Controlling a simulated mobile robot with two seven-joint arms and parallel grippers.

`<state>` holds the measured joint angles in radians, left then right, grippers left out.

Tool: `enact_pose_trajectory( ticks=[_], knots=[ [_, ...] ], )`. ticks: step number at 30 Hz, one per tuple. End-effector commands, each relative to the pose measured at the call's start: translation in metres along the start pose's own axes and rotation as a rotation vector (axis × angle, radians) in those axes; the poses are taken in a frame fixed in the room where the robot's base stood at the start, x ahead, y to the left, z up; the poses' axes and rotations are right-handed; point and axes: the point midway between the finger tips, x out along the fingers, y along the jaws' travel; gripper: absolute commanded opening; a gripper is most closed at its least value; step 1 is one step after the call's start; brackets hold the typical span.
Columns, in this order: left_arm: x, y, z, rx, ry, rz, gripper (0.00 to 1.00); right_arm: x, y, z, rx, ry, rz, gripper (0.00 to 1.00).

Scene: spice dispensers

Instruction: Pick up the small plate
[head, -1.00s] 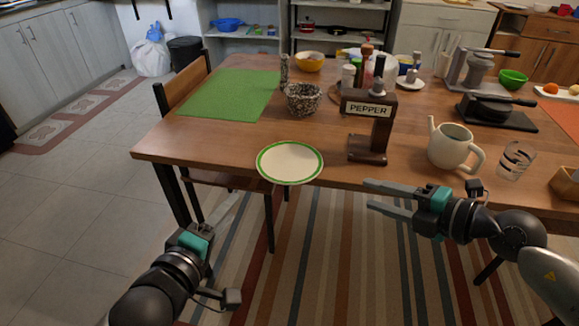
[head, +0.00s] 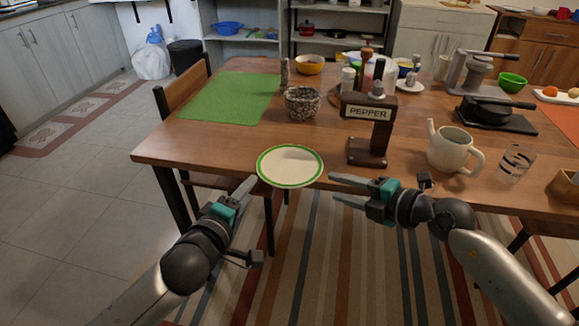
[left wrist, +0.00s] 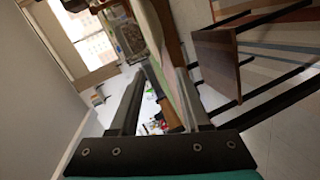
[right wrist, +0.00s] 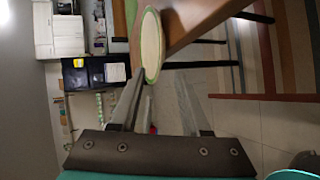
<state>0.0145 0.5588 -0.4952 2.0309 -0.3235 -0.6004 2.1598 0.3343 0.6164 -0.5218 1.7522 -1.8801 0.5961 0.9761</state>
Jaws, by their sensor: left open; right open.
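The small plate (head: 290,166) is cream with a green rim. It lies at the table's front edge and overhangs it slightly. My left gripper (head: 247,188) is open at the plate's left front side, its fingertips close to the rim. Whether they touch it I cannot tell. In the left wrist view, a pale green-edged strip between the fingers looks like the plate seen edge-on. My right gripper (head: 335,187) is open just right of the plate, with a small gap to the rim. In the right wrist view the plate (right wrist: 151,46) shows beyond the fingertips.
A pepper dispenser (head: 368,137) stands right of the plate on the wooden table (head: 220,145). A speckled bowl (head: 303,103) is behind the plate. A teapot (head: 452,150) and a glass (head: 516,163) stand further right. The table left of the plate is clear up to the green mat (head: 232,97).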

Motion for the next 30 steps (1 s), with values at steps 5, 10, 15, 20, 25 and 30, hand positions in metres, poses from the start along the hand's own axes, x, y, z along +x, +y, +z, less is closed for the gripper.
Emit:
enact_pose_trajectory(
  ticks=[5,10,15,20,25,30],
  knots=[
    [0.025,0.001,0.0,0.002,0.001,0.003,0.47,0.025,0.001,0.0,0.0,0.001,0.002,0.46],
    [0.046,0.001,-0.001,0.001,0.002,0.001,0.47,0.046,0.0,-0.001,0.0,0.001,0.0,0.46],
    [0.06,0.001,0.0,-0.001,0.0,0.002,0.47,0.06,0.0,0.0,0.001,0.001,0.001,0.46],
    [0.066,0.001,0.0,0.001,-0.001,0.001,0.47,0.066,0.0,0.0,-0.001,0.0,0.0,0.46],
    [0.066,0.001,0.0,0.0,-0.001,0.001,0.47,0.067,0.0,0.0,-0.001,0.0,0.0,0.46],
    [0.066,0.0,0.0,0.0,0.0,0.001,0.42,0.066,0.0,0.0,-0.001,0.001,0.0,0.42]
  ],
)
